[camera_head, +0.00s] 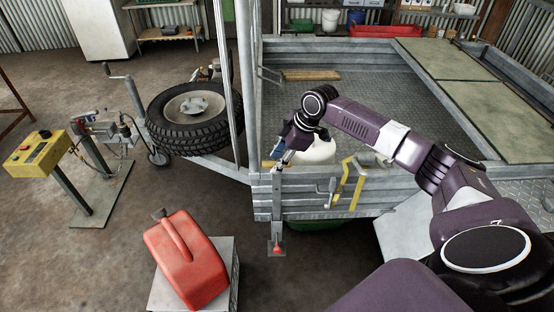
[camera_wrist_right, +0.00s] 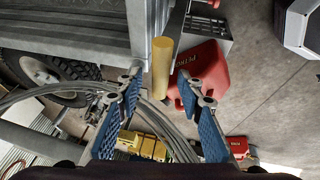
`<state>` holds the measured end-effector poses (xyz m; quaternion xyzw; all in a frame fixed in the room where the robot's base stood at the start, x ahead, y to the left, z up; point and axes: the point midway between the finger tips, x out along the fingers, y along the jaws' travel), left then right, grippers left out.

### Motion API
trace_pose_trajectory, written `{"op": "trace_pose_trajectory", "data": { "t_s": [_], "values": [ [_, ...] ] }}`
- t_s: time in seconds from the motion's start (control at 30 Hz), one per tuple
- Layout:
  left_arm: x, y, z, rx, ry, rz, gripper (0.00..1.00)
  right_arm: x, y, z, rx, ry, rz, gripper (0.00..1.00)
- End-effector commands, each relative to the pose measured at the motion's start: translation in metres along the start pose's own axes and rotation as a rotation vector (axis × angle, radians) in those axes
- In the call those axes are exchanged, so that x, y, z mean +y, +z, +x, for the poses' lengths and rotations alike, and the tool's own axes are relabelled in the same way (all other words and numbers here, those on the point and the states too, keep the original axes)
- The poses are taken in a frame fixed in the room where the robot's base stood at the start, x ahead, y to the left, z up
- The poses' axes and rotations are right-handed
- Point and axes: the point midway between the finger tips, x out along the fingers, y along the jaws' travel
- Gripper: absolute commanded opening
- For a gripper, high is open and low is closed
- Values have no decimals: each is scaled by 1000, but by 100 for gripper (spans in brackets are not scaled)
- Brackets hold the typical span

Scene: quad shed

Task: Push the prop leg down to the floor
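The prop leg (camera_head: 277,205) is a grey upright metal bar at the trailer's near left corner, with a red-marked foot (camera_head: 277,248) low down. Whether the foot touches the floor I cannot tell. A small yellow grip (camera_head: 268,163) shows near the leg's top; in the right wrist view a yellow cylinder (camera_wrist_right: 162,65) lies ahead, in line with the gap between my fingers. My right gripper (camera_head: 279,154) is at the leg's top. In its wrist view the blue-padded fingers (camera_wrist_right: 160,82) stand apart with nothing between the pads. My left gripper is not in view.
The trailer (camera_head: 410,95) fills the right, with a yellow latch (camera_head: 350,182) on its near wall. A red petrol can (camera_head: 184,258) stands on a grey box (camera_head: 227,265) left of the leg. A spare wheel (camera_head: 192,115) is further left. Floor between is clear.

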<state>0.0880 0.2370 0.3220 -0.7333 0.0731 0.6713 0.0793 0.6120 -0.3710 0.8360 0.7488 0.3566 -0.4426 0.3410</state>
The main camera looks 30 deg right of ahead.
Motion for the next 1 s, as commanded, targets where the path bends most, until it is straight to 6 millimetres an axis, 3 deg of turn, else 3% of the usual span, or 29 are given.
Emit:
{"op": "trace_pose_trajectory", "data": {
  "t_s": [0.3, 0.6, 1.0],
  "values": [
    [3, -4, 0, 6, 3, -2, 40, 0, 0, 4, -1, 0, -1, 33],
    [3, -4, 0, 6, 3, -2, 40, 0, 0, 3, -1, 0, -1, 0],
    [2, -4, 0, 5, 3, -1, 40, -2, -1, 6, -1, -1, -1, 0]
  ]
}}
